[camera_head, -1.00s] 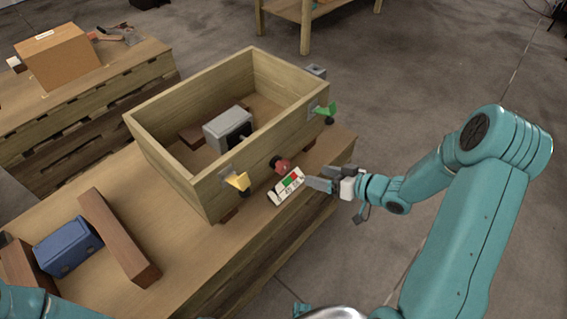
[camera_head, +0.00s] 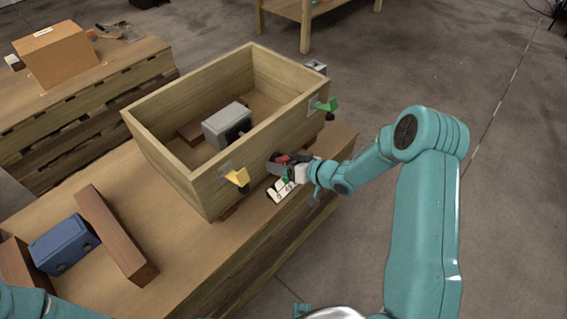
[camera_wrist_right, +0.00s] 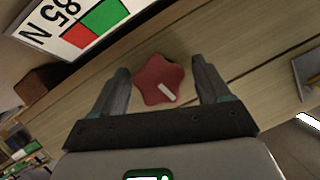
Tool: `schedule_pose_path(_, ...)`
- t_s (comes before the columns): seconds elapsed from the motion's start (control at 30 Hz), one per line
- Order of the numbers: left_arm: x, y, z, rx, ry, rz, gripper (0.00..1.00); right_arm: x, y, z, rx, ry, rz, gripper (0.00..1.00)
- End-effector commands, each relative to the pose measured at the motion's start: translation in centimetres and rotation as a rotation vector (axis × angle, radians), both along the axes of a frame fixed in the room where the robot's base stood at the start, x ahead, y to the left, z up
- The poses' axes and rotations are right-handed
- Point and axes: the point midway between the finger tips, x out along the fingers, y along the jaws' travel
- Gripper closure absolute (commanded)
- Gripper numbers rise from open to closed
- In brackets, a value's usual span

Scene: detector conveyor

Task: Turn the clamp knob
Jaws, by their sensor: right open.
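The clamp knob is a red star-shaped knob (camera_wrist_right: 162,82) with a white mark, on the front wall of the wooden box (camera_head: 205,197). In the right wrist view it lies between the two open fingers of my right gripper (camera_wrist_right: 162,88), with a gap to each side visible. In the head view my right gripper (camera_head: 284,163) is at the box's front wall and partly covers the red knob (camera_head: 281,159). I cannot tell whether the fingers touch it. A card with red and green fields (camera_wrist_right: 90,22) is beside the knob. My left gripper is not in view.
A yellow clamp (camera_head: 238,178) and a green clamp (camera_head: 327,105) are on the box's front wall. A grey device (camera_head: 227,124) lies inside. A blue block (camera_head: 65,245) and brown wooden bars (camera_head: 117,238) lie on the table at left. A cardboard box (camera_head: 57,55) stands behind.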

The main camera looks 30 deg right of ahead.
Motion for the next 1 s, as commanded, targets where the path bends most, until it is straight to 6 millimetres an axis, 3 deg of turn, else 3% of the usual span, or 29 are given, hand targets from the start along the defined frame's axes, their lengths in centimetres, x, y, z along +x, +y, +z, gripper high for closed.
schedule_pose_path(0.03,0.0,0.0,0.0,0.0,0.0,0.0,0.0,0.0,0.0,0.0,0.0,0.0,0.0,0.3)
schedule_pose_path(0.17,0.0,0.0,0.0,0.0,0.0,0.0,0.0,0.0,0.0,0.0,0.0,0.0,0.0,0.73)
schedule_pose_path(0.2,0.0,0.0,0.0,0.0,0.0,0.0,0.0,0.0,0.0,0.0,0.0,0.0,0.0,0.75)
schedule_pose_path(0.57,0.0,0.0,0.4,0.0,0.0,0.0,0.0,0.0,-0.1,0.1,0.049,0.017,-0.001,0.75)
schedule_pose_path(1.0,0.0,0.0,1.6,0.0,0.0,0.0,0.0,0.0,-0.2,-0.1,0.374,0.131,0.001,0.75)
